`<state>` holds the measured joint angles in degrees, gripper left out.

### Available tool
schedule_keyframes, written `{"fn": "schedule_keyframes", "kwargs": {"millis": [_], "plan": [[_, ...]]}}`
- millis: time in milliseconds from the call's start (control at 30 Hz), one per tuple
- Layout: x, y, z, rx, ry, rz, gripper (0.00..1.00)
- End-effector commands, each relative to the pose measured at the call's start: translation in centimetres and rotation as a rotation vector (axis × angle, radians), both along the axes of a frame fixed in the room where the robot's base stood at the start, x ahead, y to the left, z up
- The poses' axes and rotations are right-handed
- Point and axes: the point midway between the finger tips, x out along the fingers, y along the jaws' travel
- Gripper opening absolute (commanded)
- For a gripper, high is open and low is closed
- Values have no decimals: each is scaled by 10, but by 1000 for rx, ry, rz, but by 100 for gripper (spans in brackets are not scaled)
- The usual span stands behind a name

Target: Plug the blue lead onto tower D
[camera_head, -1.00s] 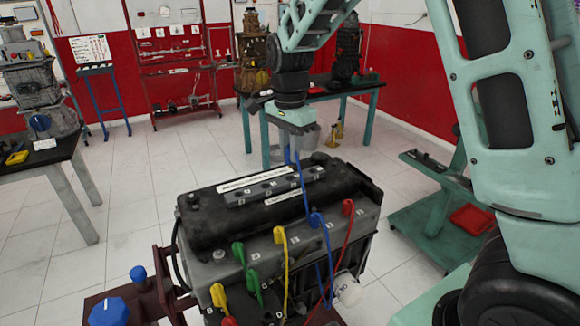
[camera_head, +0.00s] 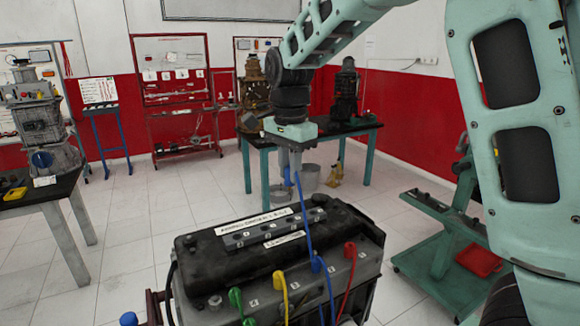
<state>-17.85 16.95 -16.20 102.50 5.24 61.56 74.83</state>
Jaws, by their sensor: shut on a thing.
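My gripper (camera_head: 289,170) hangs above and behind the engine block and is shut on the free end of the blue lead (camera_head: 303,215). The lead's blue end shows just below the fingers. The lead runs down to a blue boot (camera_head: 316,262) on the engine's front ledge, between a yellow and a red boot. A grey strip of towers (camera_head: 275,228) lies on the black cover between two white labels. The tower letters are too small to read, so I cannot tell which is D. The held end is apart from the strip.
Green (camera_head: 236,298), yellow (camera_head: 280,280) and red (camera_head: 350,250) leads stand along the engine's front ledge. A teal cart (camera_head: 440,240) with a red tray is at right. Tables with other engines stand behind and at left.

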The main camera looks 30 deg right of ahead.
Motion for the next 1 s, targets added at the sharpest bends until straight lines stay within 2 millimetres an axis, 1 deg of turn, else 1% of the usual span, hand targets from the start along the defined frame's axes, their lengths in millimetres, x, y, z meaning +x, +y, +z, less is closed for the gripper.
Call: {"fn": "schedule_keyframes", "kwargs": {"millis": [100,1000], "plan": [[-10,8,-1,1,-1,2,0],[-80,57,0,0,0,2,0]]}}
